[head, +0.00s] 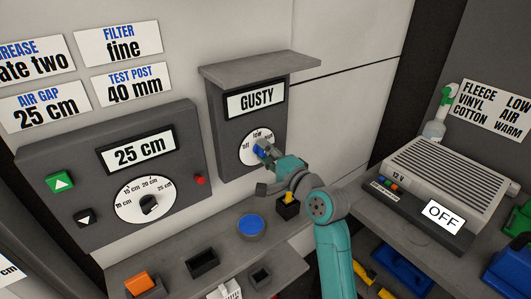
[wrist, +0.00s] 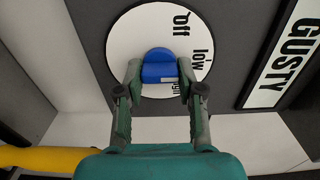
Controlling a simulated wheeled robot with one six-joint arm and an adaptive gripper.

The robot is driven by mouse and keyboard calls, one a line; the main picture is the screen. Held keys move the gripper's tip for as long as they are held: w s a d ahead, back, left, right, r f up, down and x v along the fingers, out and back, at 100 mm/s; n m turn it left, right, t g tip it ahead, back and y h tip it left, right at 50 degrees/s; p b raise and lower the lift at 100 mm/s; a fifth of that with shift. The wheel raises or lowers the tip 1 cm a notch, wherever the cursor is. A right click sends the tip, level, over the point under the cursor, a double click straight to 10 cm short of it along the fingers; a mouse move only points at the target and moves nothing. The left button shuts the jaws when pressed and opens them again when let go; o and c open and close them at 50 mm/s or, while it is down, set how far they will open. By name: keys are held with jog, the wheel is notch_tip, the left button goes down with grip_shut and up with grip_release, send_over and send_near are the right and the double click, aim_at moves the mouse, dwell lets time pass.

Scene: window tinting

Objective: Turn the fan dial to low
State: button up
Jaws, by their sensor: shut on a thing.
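The fan dial is a blue knob (head: 260,147) on a round white face (head: 246,152) marked off, low and a partly covered third word. It sits on a grey wall box (head: 270,120) under a sign reading GUSTY (head: 255,100). My gripper (head: 268,150) reaches the knob from the lower right. In the wrist view, the two fingers of my gripper (wrist: 160,76) are closed on either side of the blue knob (wrist: 158,66). The white face (wrist: 130,40) shows behind it, with off above right and low to the right. I cannot tell where the knob points.
A larger grey box (head: 105,190) to the left reads 25 cm and has a black knob (head: 149,204). Below are a blue round button (head: 251,225) and small trays on a shelf. A heater-like unit (head: 440,185) with an OFF display (head: 441,214) stands right.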

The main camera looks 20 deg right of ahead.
jog(key=o, duration=1.2)
jog(key=shift+c, duration=0.2)
jog(key=v, duration=1.2)
jog(key=s+a+f+n+g+h, duration=0.1)
jog(key=s+f+n+h, duration=0.15)
jog(key=s+f, duration=0.7)
jog(key=s+a+f+n+h, duration=0.1)
jog(key=s+f+h, duration=0.2)
jog(key=s+f, duration=0.6)
jog(key=s+a+f+n+g, duration=0.1)
jog(key=s+n, duration=1)
jog(key=s, duration=1.3)
jog(key=shift+a+f, duration=0.2)
jog(key=shift+a, duration=0.2)
